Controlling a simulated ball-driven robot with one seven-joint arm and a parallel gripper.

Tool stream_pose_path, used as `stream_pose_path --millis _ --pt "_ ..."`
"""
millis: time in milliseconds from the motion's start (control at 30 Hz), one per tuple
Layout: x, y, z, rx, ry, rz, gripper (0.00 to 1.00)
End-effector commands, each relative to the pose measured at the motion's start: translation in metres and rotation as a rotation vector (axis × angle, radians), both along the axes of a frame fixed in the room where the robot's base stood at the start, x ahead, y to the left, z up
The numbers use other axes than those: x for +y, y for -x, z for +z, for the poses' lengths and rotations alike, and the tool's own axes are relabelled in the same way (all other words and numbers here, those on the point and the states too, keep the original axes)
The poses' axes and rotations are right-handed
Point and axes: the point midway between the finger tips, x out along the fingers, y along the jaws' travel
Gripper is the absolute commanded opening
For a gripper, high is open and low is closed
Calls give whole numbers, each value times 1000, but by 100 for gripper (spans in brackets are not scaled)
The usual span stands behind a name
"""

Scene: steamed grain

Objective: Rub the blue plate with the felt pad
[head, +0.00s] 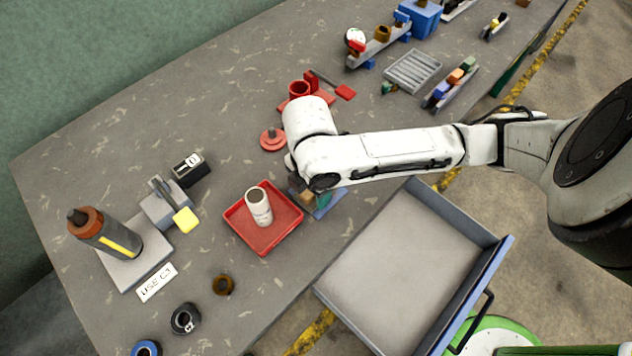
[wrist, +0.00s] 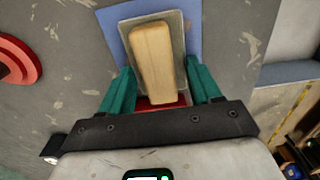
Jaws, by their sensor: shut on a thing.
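The blue plate (head: 326,208) lies flat on the table near its front edge, under my gripper; it also shows in the wrist view (wrist: 109,24). The felt pad is a thin grey slab with a pale wooden block (wrist: 152,62) on top, over the blue plate. My gripper (wrist: 161,88) has its teal fingers on either side of the wooden block and is shut on it. In the head view my arm hides much of the gripper and pad. I cannot tell whether the pad's underside touches the plate.
A red tray (head: 238,222) holding a white cup (head: 258,206) stands close left of the plate. An open drawer (head: 400,270) juts out in front. A red disc (head: 272,139) and a red stand (head: 318,104) lie behind. A grey rack (head: 412,71) is farther right.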

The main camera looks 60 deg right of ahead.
Motion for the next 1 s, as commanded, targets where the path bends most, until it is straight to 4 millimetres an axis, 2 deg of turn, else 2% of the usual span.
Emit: stream_pose_path --millis 300,500,667,1000 --pt "24 -6 -2 1 -4 3 14" --pt "28 -7 -1 0 -11 3 14" --pt "22 -5 0 -2 -13 5 14" --pt "-7 3 2 0 -5 1 14"
